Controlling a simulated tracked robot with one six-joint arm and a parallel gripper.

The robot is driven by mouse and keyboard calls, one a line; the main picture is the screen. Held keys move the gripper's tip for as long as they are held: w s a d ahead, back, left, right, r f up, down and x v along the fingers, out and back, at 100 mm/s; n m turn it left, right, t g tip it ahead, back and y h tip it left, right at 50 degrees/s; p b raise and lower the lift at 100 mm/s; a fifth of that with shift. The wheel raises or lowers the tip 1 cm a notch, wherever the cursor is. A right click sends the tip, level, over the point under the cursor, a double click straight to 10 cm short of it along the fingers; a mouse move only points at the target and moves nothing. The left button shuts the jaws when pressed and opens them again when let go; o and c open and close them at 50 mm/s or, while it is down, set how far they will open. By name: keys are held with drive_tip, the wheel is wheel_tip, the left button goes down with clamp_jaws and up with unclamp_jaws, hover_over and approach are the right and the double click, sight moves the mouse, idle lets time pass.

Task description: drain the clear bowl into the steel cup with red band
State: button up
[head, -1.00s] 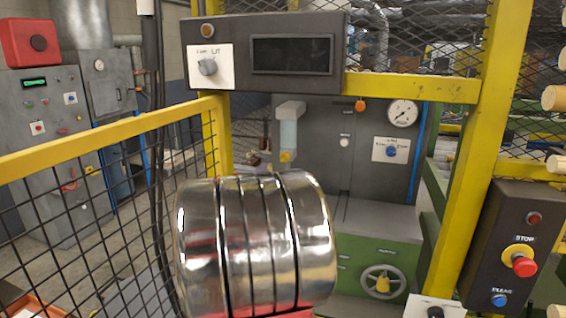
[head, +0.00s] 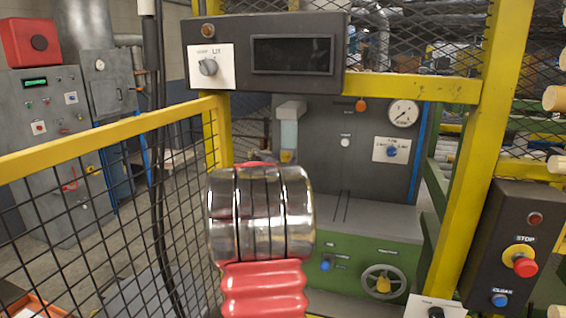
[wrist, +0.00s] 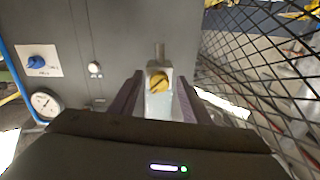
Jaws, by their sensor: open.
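The clear bowl (head: 288,134) hangs under a grey block on the front of the dark grey machine panel. In the wrist view the clear bowl (wrist: 158,106) shows with a yellow knob (wrist: 157,83) and a short metal stub (wrist: 160,51) at its end. My gripper (wrist: 160,76) is open, with one dark finger on each side of the knob and bowl in that picture. Gaps show on both sides; I cannot tell how far the fingertips are in depth. In the head view my arm hides the gripper and the area below the bowl. I see no steel cup with a red band.
A yellow mesh fence (head: 110,150) runs along the left, and a yellow post (head: 468,150) stands at right. A display box (head: 270,52) hangs above. The panel carries a gauge (head: 403,113) and a blue knob (head: 391,151). A stop-button box (head: 517,250) is at right.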

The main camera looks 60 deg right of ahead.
drive_tip(key=c, duration=1)
drive_tip(key=shift+c, duration=0.2)
drive_tip(key=shift+n, duration=0.3)
drive_tip(key=n, duration=0.8)
drive_tip(key=shift+s+n, duration=0.1)
drive_tip(key=shift+n, duration=0.3)
drive_tip(key=n, duration=0.4)
drive_tip(key=shift+r+n, duration=0.1)
drive_tip(key=shift+n, duration=2.2)
